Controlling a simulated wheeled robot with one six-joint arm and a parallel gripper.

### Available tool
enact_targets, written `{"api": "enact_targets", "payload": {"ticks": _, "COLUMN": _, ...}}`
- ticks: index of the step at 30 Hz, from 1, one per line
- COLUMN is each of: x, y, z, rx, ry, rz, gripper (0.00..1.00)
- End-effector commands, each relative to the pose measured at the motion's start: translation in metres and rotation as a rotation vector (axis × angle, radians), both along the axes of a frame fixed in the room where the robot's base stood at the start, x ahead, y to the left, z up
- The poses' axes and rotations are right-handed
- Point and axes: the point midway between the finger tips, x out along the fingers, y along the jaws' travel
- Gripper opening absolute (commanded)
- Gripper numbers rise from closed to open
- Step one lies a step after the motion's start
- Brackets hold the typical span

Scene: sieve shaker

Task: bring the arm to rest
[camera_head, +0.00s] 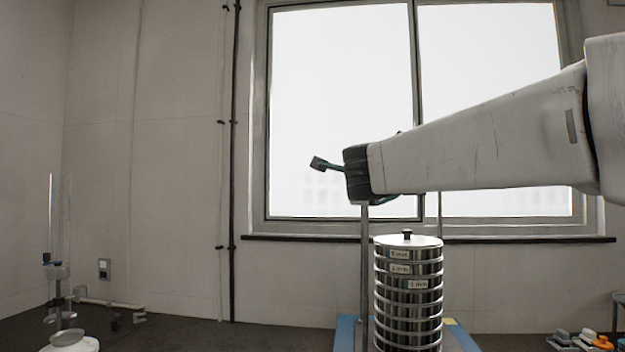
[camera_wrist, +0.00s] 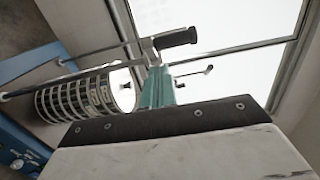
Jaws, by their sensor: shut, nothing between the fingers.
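My arm reaches in from the right in the head view. My gripper (camera_head: 357,175) is its dark end, shut and empty, in front of the window and above and left of the sieve stack. Its fingertips cannot be made out. The banded metal sieve stack (camera_head: 408,290) stands upright with a small black knob on its lid. It also shows tilted in the wrist view (camera_wrist: 85,97).
Upright rods (camera_head: 365,270) rise beside the stack from a blue base (camera_head: 345,332). A tall glass tube (camera_head: 59,220) with white equipment stands at the left. Small grey and orange items (camera_head: 580,340) lie at the lower right. The counter between tube and stack is mostly clear.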

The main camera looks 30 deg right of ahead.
Motion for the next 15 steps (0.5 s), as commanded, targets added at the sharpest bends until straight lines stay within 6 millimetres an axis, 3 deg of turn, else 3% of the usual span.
{"api": "enact_targets", "payload": {"ticks": 6, "x": -0.010, "y": 0.034, "z": 0.000, "rx": -0.001, "ry": -0.001, "rz": 0.005, "gripper": 0.00}}
{"api": "enact_targets", "payload": {"ticks": 15, "x": -0.015, "y": 0.046, "z": -0.001, "rx": 0.000, "ry": 0.001, "rz": 0.001, "gripper": 0.00}}
